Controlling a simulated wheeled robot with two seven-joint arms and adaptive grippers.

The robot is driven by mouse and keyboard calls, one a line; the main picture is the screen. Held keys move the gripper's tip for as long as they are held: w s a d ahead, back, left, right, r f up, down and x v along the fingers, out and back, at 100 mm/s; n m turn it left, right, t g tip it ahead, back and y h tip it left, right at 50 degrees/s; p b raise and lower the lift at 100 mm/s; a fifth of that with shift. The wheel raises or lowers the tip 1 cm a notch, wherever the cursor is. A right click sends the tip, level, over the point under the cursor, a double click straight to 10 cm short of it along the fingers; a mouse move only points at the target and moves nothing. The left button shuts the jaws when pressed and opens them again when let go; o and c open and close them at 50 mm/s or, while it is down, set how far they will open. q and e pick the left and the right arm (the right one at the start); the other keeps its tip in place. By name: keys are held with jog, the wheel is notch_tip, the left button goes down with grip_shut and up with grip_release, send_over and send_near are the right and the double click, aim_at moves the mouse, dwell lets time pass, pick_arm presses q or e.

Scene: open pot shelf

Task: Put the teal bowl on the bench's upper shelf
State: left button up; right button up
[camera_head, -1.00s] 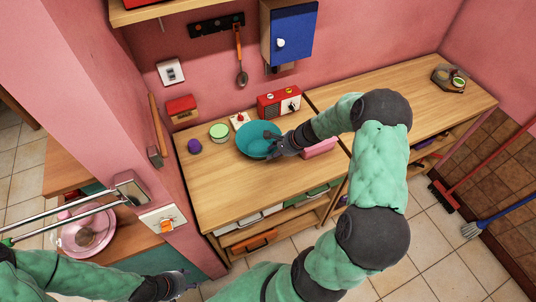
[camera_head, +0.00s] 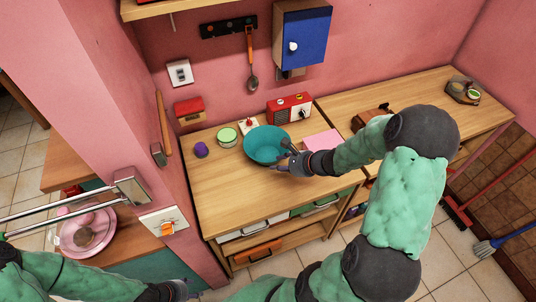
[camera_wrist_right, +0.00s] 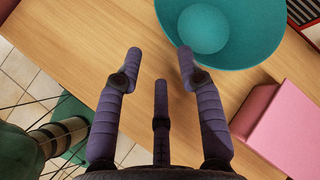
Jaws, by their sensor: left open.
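The teal bowl (camera_head: 262,147) stands upright on the left part of the wooden bench top (camera_head: 240,197). It shows in the right wrist view (camera_wrist_right: 240,35), just past the fingertips. My right gripper (camera_head: 286,162) is at the bowl's front right rim in the head view. In the right wrist view its fingers (camera_wrist_right: 160,58) are spread and hold nothing; contact with the rim is unclear. My left gripper (camera_head: 190,290) is open and empty at the bottom edge, away from the bench. Open shelving (camera_head: 352,212) under the bench is mostly hidden by my right arm.
A pink box (camera_head: 323,140) lies right of the bowl, close to my right gripper. A red radio (camera_head: 290,108), a green-lidded jar (camera_head: 227,137) and a purple item (camera_head: 201,150) stand nearby. A brown object (camera_head: 372,117) is behind my right arm. The front left bench top is clear.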

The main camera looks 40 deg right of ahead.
aim_at(265, 164)
jog(key=shift+m+h, duration=0.3)
jog(key=shift+m, duration=0.3)
jog(key=b+x, duration=0.2)
jog(key=x, duration=0.3)
jog(key=shift+f, duration=0.4)
jog(key=shift+w+d+b+x, duration=0.1)
jog(key=shift+d+b+x, duration=0.1)
jog(key=shift+x, duration=0.7)
jog(key=shift+w+d+b+x, duration=0.1)
jog(key=shift+b+x, duration=0.05)
jog(key=shift+x, duration=0.75)
jog(key=shift+d+b+x, duration=0.15)
jog(key=shift+b+x, duration=0.05)
jog(key=shift+x, duration=0.7)
jog(key=shift+r, duration=0.1)
grip_shut()
